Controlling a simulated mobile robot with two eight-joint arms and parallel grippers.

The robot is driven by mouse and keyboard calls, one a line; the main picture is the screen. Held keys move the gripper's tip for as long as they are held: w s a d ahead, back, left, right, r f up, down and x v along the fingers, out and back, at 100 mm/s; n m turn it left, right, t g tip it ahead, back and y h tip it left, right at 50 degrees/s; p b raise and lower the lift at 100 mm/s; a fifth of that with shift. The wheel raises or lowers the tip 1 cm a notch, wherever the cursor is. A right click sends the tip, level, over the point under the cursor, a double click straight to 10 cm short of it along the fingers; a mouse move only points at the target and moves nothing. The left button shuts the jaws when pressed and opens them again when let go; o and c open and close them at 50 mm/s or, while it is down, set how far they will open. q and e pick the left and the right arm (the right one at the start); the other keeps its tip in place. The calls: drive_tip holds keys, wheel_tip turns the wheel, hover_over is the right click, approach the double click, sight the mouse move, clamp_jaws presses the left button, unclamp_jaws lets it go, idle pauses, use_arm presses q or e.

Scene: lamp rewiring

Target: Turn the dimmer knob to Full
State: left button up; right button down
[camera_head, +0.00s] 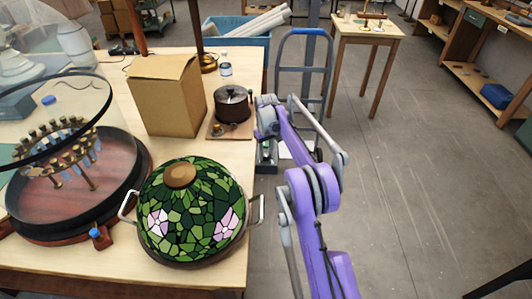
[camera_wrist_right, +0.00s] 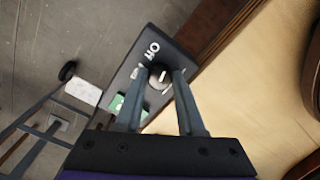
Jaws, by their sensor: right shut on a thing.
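The dimmer box (camera_wrist_right: 128,75) is a dark panel with white lettering and a small green patch, beside the table edge in the right wrist view. In the head view the box (camera_head: 266,157) shows only in part, under my right arm. The round grey dimmer knob (camera_wrist_right: 161,80) has a pale pointer mark. My right gripper (camera_wrist_right: 166,78) is shut on the knob, one finger on each side. In the head view my right gripper (camera_head: 268,133) is small and partly hidden by its wrist. My left gripper is not in view.
A stained-glass lampshade (camera_head: 187,212) with side handles, a cardboard box (camera_head: 167,98) and a dark pot (camera_head: 232,104) stand on the wooden table (camera_head: 215,277). A hand truck (camera_head: 305,70) stands behind my right arm. The floor to the right is clear.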

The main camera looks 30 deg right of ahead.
drive_tip(key=m, duration=1.3)
drive_tip(key=shift+m, duration=0.4)
drive_tip(key=m, duration=0.7)
drive_tip(key=shift+w, duration=0.1)
drive_tip(key=m, duration=0.7)
drive_tip(key=c, duration=0.5)
unclamp_jaws()
drive_tip(key=shift+r, duration=0.1)
